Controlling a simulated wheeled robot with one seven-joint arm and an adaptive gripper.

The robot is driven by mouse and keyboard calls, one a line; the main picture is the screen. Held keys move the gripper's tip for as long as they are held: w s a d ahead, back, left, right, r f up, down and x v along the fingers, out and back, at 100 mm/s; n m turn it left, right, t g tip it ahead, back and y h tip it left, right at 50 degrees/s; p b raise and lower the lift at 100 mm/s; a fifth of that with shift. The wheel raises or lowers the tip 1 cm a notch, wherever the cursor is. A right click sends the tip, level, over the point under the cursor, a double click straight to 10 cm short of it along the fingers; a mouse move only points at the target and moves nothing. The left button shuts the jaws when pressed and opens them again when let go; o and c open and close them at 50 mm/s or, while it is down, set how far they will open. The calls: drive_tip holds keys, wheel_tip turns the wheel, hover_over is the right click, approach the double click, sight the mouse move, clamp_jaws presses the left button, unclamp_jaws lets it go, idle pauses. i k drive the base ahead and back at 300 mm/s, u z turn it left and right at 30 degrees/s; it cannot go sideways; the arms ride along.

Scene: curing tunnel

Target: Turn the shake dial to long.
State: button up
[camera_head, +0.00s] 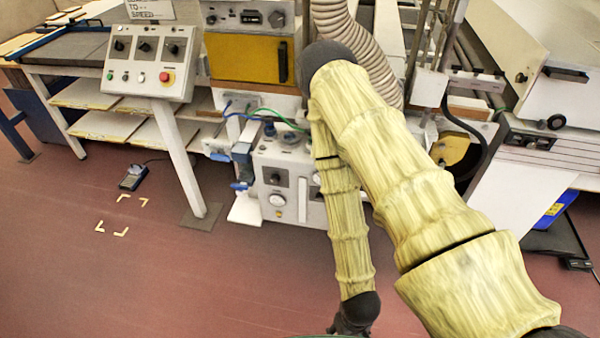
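I see several dials, but no label naming shake or long is readable, so I cannot tell which is the shake dial. A grey control panel (150,86) on a post at the upper left carries a left dial (121,44), a middle dial (145,46) and a right dial (173,49). A white machine box (263,160) near the middle has a black dial (275,178). Another dark knob (277,19) sits above the yellow door. My gripper (352,322) hangs low at the bottom edge, partly cut off, apart from all dials. Its fingers are not clear.
My yellow-sleeved arm covers the centre right and hides part of the machine box. A red button (164,76) sits on the panel. A pedal (133,177) lies on the red floor, which is clear at lower left. A corrugated hose (374,62) hangs behind my arm.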

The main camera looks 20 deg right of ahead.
sight(275, 178)
drive_tip(key=u, duration=0.05)
drive_tip(key=k, duration=0.5)
drive_tip(key=u, duration=2)
drive_tip(key=i, duration=1.25)
drive_tip(key=z, duration=2.05)
